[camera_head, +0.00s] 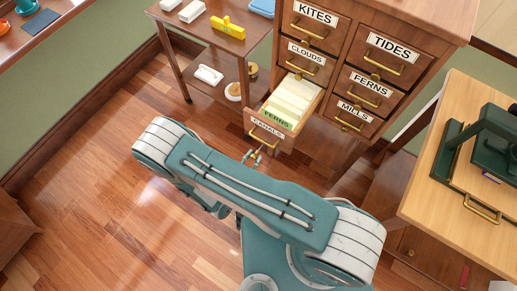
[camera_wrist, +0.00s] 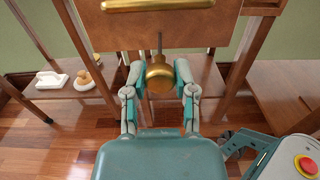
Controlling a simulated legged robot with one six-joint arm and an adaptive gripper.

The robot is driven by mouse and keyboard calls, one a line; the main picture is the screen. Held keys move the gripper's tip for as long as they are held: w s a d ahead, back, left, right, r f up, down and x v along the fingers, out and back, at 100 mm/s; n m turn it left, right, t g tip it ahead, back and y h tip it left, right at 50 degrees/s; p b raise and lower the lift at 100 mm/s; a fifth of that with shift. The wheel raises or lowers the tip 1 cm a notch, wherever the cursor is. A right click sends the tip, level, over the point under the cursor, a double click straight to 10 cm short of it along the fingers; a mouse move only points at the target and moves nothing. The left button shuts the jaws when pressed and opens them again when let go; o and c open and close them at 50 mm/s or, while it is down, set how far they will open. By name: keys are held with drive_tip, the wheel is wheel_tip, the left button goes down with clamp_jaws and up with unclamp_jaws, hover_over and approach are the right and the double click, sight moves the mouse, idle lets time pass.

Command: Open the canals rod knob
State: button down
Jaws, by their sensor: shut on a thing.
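The CANALS drawer (camera_head: 283,143) is at the bottom of the cabinet's left column, pulled out, with pale cards and a green FERNS card (camera_head: 277,118) inside. Below its brass handle, a round brass rod knob (camera_wrist: 159,76) hangs on a thin rod from the drawer front in the wrist view. My gripper (camera_wrist: 160,80) is shut on the knob, one finger on each side. In the head view, my teal arm hides most of my gripper. The far end of the rod is hidden.
The wooden cabinet (camera_head: 340,62) has other shut drawers above and to the right. A side table (camera_head: 205,37) with small items stands left, and a desk (camera_head: 490,220) with a dark green device stands right. Floor (camera_head: 90,190) at left is clear.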

drive_tip(key=shift+s+a, duration=0.2)
drive_tip(key=shift+a, duration=0.1)
drive_tip(key=shift+c, duration=2)
unclamp_jaws()
drive_tip(key=v, duration=1.2)
